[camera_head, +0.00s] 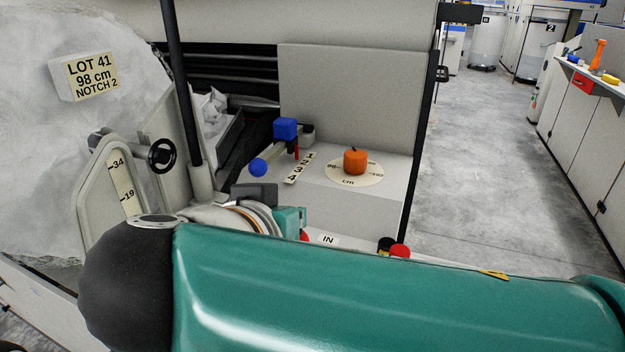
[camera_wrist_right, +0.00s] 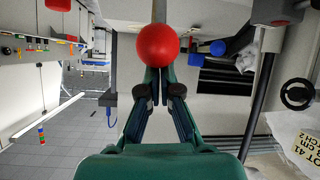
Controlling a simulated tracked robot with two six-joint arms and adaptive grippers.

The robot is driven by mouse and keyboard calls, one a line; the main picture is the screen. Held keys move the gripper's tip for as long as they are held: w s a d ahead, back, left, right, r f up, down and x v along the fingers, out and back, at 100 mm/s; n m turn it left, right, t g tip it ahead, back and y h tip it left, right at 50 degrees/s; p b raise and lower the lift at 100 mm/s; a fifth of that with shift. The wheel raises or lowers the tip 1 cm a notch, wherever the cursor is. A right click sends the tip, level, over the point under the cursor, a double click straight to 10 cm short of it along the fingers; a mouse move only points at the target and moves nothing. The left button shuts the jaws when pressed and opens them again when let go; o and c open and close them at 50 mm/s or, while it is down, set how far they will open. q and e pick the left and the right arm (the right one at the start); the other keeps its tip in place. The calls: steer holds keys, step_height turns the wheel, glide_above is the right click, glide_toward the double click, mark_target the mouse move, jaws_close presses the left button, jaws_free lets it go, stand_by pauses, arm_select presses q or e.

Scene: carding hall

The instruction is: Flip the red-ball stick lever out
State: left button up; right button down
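The red ball (camera_wrist_right: 158,46) sits large at the top centre of the right wrist view, on the end of a grey stick (camera_wrist_right: 159,12) running up out of the picture. My right gripper (camera_wrist_right: 158,80) has its fingers close together, with tips right at the ball's lower edge. The ball overlaps the tips, so contact is unclear. It does not look held between them. In the head view my right gripper (camera_head: 290,220) is mostly hidden behind my teal arm; a sliver of red beside it may be the ball. My left gripper is not in view.
An orange knob (camera_head: 355,162) stands on a dial marked cm. A blue-ball lever (camera_head: 258,167) is beside a 1-to-4 scale. A black handwheel (camera_head: 161,155) and a lot-41 roll (camera_head: 50,150) are left. A red button (camera_head: 399,250) is near the IN label. The right aisle is clear.

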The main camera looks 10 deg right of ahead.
steer(key=shift+w+r, duration=0.15)
steer(key=s+a+r+p, duration=0.2)
steer(key=s+a+r, duration=0.1)
steer(key=r, duration=0.4)
steer(key=shift+s+r+p, duration=0.15)
steer(key=shift+s+p, duration=0.25)
steer(key=shift+s, duration=0.45)
steer(key=shift+r, duration=0.1)
